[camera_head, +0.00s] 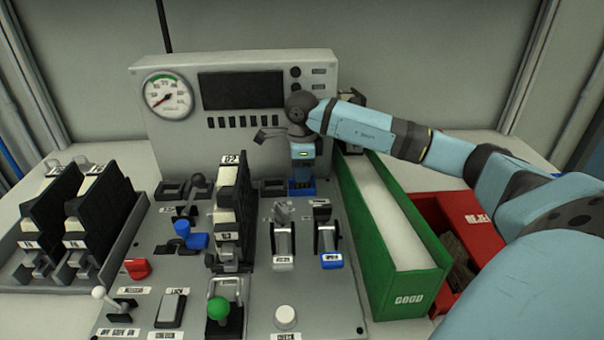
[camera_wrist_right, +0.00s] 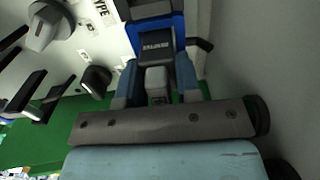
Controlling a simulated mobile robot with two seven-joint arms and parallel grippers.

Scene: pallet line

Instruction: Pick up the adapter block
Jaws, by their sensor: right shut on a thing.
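My right gripper (camera_head: 302,177) points down at the back of the grey panel, right of its middle. In the right wrist view its two blue fingers (camera_wrist_right: 158,72) are shut on the adapter block (camera_wrist_right: 157,48), a dark piece with light lettering. A blue part (camera_wrist_right: 165,21) shows just beyond the block. In the head view a blue part (camera_head: 301,189) shows directly below the fingers, and the block itself is mostly hidden. I cannot tell whether the block is clear of its seat. My left gripper is not in view.
A grey cabinet with a gauge (camera_head: 167,95) stands close behind the gripper. A long green bin (camera_head: 405,289) lies to the right, with a red bin (camera_head: 482,222) beyond it. Levers (camera_head: 283,240) and a tall black module (camera_head: 233,205) stand in front and left.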

